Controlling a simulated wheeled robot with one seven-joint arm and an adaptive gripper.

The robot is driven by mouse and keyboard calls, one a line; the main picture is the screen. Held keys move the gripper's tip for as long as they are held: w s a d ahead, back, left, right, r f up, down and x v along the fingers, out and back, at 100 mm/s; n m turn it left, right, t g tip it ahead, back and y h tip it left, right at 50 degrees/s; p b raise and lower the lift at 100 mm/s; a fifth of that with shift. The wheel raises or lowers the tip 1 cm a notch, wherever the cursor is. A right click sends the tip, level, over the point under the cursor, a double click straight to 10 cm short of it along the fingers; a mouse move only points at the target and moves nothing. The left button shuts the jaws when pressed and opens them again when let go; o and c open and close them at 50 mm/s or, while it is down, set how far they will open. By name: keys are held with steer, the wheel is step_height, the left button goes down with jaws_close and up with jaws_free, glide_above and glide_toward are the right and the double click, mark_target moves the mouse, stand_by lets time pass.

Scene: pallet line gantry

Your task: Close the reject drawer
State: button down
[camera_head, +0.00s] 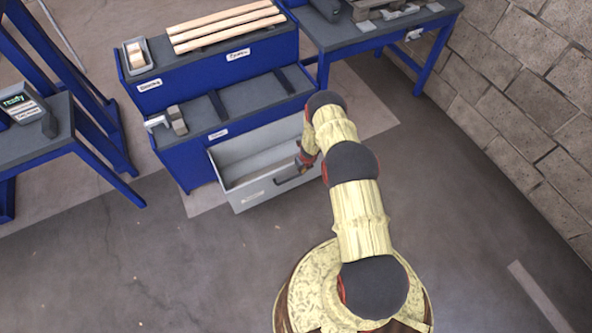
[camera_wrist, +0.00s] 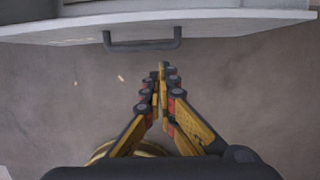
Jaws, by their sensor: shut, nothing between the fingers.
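The reject drawer (camera_head: 231,196) is a light grey, open-topped drawer pulled out low from the front of the blue cabinet (camera_head: 188,162). Its inside looks empty. In the wrist view its front panel (camera_wrist: 60,32) crosses the top, with a dark bar handle (camera_wrist: 142,45). The handle also shows in the head view (camera_head: 291,180). In the head view my arm hides part of the drawer's right end and most of my gripper.
Wooden slats (camera_head: 225,25) and a small grey bin (camera_head: 137,57) sit on the cabinet's upper level. A blue table (camera_head: 375,35) stands at the back right beside a block wall (camera_head: 520,90). A blue stand with a display (camera_head: 22,104) is at left. The floor (camera_head: 150,260) in front is clear.

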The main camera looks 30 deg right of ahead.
steer(key=b, duration=0.5)
glide_toward(296, 168)
steer(key=s+a+f, duration=0.2)
steer(key=s+f, duration=0.3)
steer(key=shift+w+r+b, duration=0.2)
steer(key=shift+w+b, duration=0.15)
steer(key=shift+w, duration=0.35)
steer(key=shift+w+r+b, duration=0.2)
steer(key=shift+w+b, duration=0.1)
steer(key=shift+w, duration=0.35)
steer(key=shift+w+r+b, duration=0.2)
steer(key=shift+w+b, duration=0.15)
steer(key=shift+w, duration=0.35)
steer(key=shift+d, duration=0.1)
